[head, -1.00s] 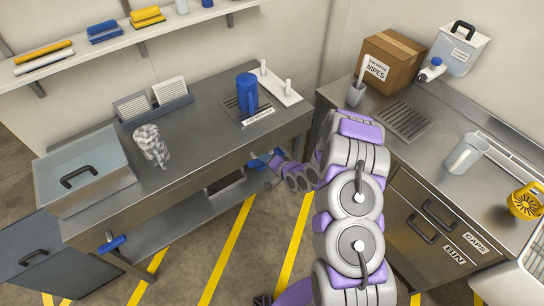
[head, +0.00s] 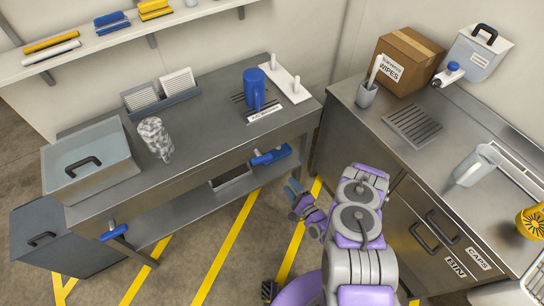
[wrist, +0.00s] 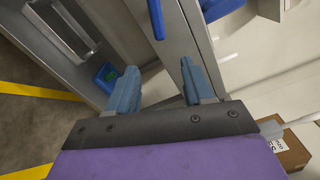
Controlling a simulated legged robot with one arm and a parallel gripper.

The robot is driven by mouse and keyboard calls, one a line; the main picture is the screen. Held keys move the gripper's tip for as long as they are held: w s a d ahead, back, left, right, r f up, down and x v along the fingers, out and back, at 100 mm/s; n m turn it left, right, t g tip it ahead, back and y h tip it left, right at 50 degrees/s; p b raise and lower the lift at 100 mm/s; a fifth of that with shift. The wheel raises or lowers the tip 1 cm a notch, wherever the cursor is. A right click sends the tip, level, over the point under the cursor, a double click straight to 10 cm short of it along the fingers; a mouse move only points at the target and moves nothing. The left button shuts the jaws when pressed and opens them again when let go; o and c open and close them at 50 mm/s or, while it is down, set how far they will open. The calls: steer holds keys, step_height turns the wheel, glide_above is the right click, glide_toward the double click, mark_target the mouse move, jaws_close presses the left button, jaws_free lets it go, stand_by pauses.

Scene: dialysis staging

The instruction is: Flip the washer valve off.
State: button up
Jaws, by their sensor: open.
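A blue lever handle (head: 270,156) sits under the front edge of the steel table, near its right end, and lies roughly along that edge. Another blue handle (head: 113,232) is at the table's front left leg. No label names either as the washer valve. My gripper (head: 293,189) is below and right of the right-hand handle, apart from it. In the wrist view, my gripper (wrist: 162,88) has its fingers spread with nothing between them. A blue bar (wrist: 155,18) shows beyond them against the table front; I cannot tell which handle it is.
A counter (head: 400,155) with a cardboard box (head: 403,60) stands right. Yellow-striped floor (head: 225,250) in front is open.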

mark_target(270, 160)
steer(key=b+x, duration=0.5)
steer(key=x, duration=1.2)
steer(key=shift+a+b, duration=0.35)
steer(key=shift+c, duration=0.2)
